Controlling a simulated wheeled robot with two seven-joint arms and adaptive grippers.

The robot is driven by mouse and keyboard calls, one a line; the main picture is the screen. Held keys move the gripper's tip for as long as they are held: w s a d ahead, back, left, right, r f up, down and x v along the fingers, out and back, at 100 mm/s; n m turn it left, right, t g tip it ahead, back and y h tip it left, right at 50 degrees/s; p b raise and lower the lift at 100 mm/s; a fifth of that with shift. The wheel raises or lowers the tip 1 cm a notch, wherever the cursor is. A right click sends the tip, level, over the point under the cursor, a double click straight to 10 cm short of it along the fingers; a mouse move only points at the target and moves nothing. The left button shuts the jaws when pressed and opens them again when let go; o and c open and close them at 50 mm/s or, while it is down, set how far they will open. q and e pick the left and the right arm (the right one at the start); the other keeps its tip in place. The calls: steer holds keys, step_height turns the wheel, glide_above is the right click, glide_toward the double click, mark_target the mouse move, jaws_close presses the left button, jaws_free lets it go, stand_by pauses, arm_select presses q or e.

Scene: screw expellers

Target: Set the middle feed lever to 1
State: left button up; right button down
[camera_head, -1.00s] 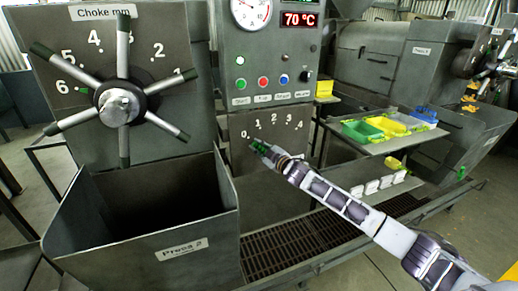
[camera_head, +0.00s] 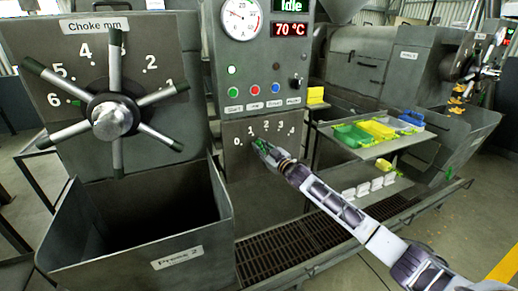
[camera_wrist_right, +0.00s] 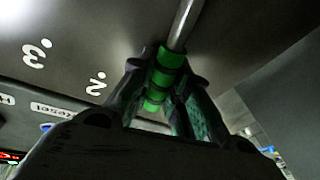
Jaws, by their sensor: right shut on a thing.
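The middle feed lever shows in the right wrist view as a steel rod with a green grip (camera_wrist_right: 168,62). My right gripper (camera_wrist_right: 165,105) is shut around that grip. In the head view the right gripper (camera_head: 264,148) is at the 0-to-4 scale (camera_head: 266,128) on the grey panel of Press 2, just below and right of the 1. The gripper hides most of the lever and its pivot, so its exact pointing is hard to tell. The 2 and 3 show beside the grip in the wrist view. My left gripper is out of view.
A spoked choke wheel (camera_head: 112,116) and an open bin labelled Press 2 (camera_head: 140,235) stand to the left. Buttons and an Idle, 70 °C display (camera_head: 290,30) are above the scale. A tray (camera_head: 372,153) with green, yellow and blue boxes is at right.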

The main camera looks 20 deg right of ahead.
steer(key=c, duration=1.3)
jaws_free()
steer(key=shift+s+d, duration=0.1)
steer(key=shift+s, duration=0.1)
steer(key=shift+v, duration=5.8)
